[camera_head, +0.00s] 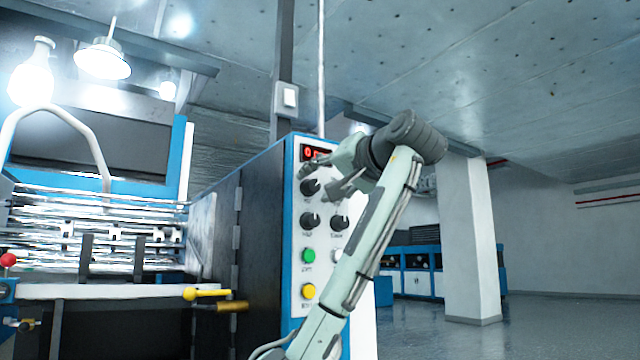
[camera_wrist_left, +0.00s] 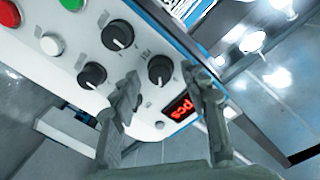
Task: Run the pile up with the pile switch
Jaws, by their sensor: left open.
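The control panel (camera_head: 323,275) is white with blue edges and carries several black rotary knobs. I cannot read the labels well enough to tell which is the pile switch. The upper left knob (camera_head: 310,188) sits below the red display; the wrist view shows this knob (camera_wrist_left: 161,70) between my fingers in the picture. The lower left knob (camera_head: 310,220) and lower right knob (camera_head: 340,222) are below it. My left gripper (camera_head: 316,183) is open and empty in front of the upper knob, fingers pointing at the panel. Contact cannot be made out. My right gripper is not in view.
The red display (camera_wrist_left: 181,108) is close to one finger. A green button (camera_head: 308,255) and a yellow button (camera_head: 309,290) are lower on the panel. A yellow-handled lever (camera_head: 207,294) sticks out left of the panel. Open floor (camera_head: 555,325) lies to the right.

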